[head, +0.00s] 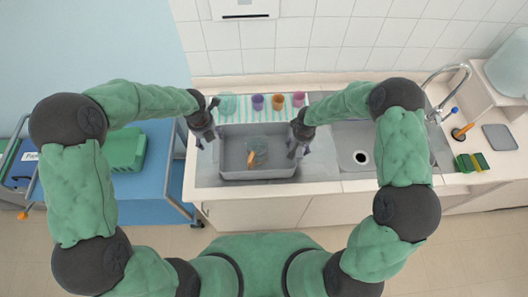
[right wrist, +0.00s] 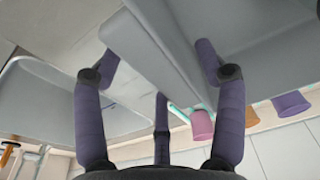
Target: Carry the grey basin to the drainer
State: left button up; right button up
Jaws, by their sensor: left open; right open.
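The grey basin (head: 230,176) stands upright on the grey steel surface left of the sink bowl. A greenish clear item and an orange piece lie in it. My left gripper (head: 207,138) is open at the basin's left end. My right gripper (head: 297,148) is open at its right end. In the right wrist view, the basin's wall (right wrist: 150,55) shows between the spread fingers of my right gripper (right wrist: 157,58); contact cannot be told. The steel around the basin (head: 207,172) may be the drainer, but the basin covers most of it.
Purple (head: 257,102), orange (head: 278,102) and pink (head: 298,99) cups stand on a striped mat (head: 243,114) behind the basin. The sink bowl (head: 345,140) is empty to the right, with a tap (head: 450,75) beyond. A blue cart (head: 155,185) with a green box (head: 125,150) stands left.

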notch_tip(320, 180, up, 12)
jog(key=s, duration=0.1)
jog(key=shift+s, duration=0.4)
jog(key=shift+f, duration=0.15)
dwell(0.3)
